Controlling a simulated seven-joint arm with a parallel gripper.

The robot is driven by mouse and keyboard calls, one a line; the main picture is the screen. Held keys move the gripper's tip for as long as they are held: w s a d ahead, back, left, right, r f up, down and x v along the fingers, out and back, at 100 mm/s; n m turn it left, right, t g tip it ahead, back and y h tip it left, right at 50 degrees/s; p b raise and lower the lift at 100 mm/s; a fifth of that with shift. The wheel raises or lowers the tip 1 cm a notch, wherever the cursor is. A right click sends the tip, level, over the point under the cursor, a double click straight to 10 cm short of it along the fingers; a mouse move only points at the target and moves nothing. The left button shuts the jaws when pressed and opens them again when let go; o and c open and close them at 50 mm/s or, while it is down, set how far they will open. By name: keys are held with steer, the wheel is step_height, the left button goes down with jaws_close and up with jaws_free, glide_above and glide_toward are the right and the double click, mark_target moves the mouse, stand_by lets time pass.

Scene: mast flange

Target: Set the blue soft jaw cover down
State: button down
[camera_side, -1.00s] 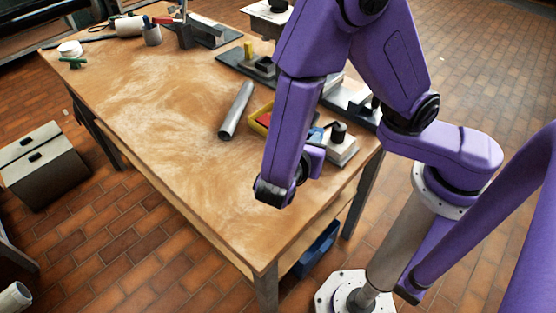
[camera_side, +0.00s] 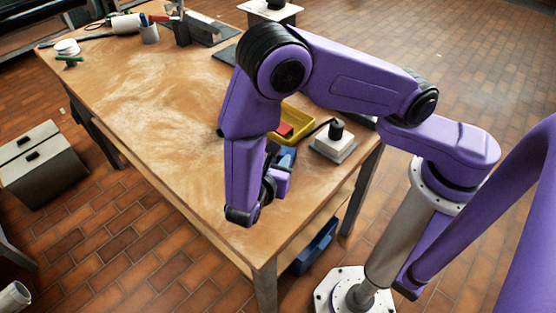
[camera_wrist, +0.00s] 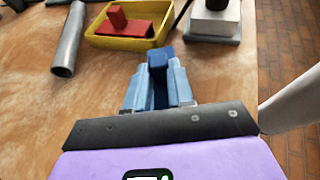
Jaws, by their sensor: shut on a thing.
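The blue soft jaw cover (camera_wrist: 160,60) is a dark blue block between the tips of my gripper (camera_wrist: 158,76) in the wrist view. The light blue fingers are closed on its two sides, and its far end sticks out past them. In the side view my gripper is mostly hidden behind my purple wrist. Blue shows just beyond the wrist (camera_side: 287,157), but I cannot tell cover from fingers there. The cover is over or near the wooden table (camera_side: 140,120), in front of the yellow tray. I cannot tell whether it touches the tabletop.
The yellow tray (camera_wrist: 93,40) holds a red stepped part (camera_wrist: 125,24). A grey block with a black knob (camera_side: 333,145) stands right of it. A grey tube (camera_wrist: 68,42) lies to the left. The table's right edge is close. The table's middle left is clear.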

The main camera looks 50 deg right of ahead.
steer(key=shift+f, duration=0.15)
steer(key=c, duration=1)
jaws_free()
steer(key=shift+a+r, duration=0.15)
steer(key=shift+r, duration=0.1)
steer(key=v, duration=1.1)
steer(key=shift+s+a+r, duration=0.1)
steer(key=shift+s+a, duration=0.1)
steer(key=shift+a, duration=0.05)
